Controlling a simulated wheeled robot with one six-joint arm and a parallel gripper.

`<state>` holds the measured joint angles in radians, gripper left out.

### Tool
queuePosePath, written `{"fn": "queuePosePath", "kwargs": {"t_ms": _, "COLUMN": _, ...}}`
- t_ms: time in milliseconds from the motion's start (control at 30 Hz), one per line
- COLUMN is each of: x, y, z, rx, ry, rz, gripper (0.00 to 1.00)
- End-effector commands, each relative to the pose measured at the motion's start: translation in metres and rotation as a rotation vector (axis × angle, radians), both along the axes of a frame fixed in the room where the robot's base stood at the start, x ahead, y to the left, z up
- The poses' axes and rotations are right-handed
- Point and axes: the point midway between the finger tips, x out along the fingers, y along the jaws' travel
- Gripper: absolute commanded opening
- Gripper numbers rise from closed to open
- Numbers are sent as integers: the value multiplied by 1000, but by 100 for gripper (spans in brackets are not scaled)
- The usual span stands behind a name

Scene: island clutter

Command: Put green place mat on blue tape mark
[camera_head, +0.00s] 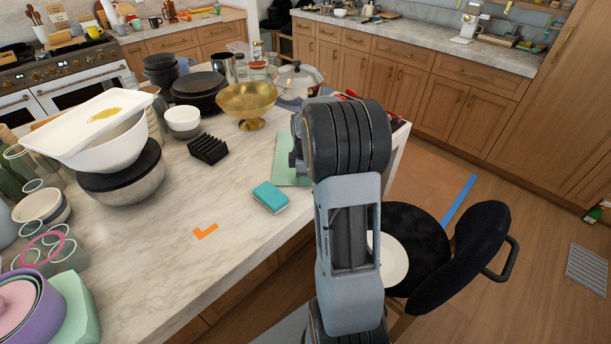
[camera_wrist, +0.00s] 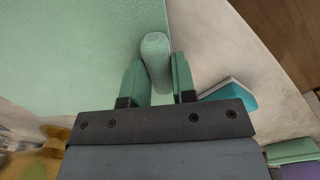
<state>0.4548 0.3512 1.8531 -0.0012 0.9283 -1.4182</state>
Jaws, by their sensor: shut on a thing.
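The green place mat (camera_head: 287,172) lies on the marble island, partly hidden behind my arm in the head view. In the wrist view its woven surface (camera_wrist: 70,45) fills the upper left. A pale green rounded part, apparently a fold or edge of the mat, sits between the fingers of my gripper (camera_wrist: 157,80), which is shut on it. In the head view my arm hides the fingers. A blue tape mark (camera_head: 459,200) shows as a strip on the wooden floor to the right of the island, beside the black chair.
A teal sponge (camera_head: 270,198) lies close to the mat and also shows in the wrist view (camera_wrist: 232,97). A black rack (camera_head: 208,149), a gold bowl (camera_head: 247,101) and an orange mark (camera_head: 205,231) are on the island. A black chair (camera_head: 468,255) holds a white plate (camera_head: 394,262).

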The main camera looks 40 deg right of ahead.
Motion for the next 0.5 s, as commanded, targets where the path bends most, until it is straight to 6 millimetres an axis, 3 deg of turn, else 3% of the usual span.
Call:
{"fn": "queuePosePath", "kwargs": {"t_ms": 200, "x": 0, "y": 0, "z": 0, "rx": 0, "ry": 0, "rz": 0, "gripper": 0}}
{"fn": "queuePosePath", "kwargs": {"t_ms": 233, "x": 0, "y": 0, "z": 0, "rx": 0, "ry": 0, "rz": 0, "gripper": 26}}
{"fn": "queuePosePath", "kwargs": {"t_ms": 500, "x": 0, "y": 0, "z": 0, "rx": 0, "ry": 0, "rz": 0, "gripper": 50}}
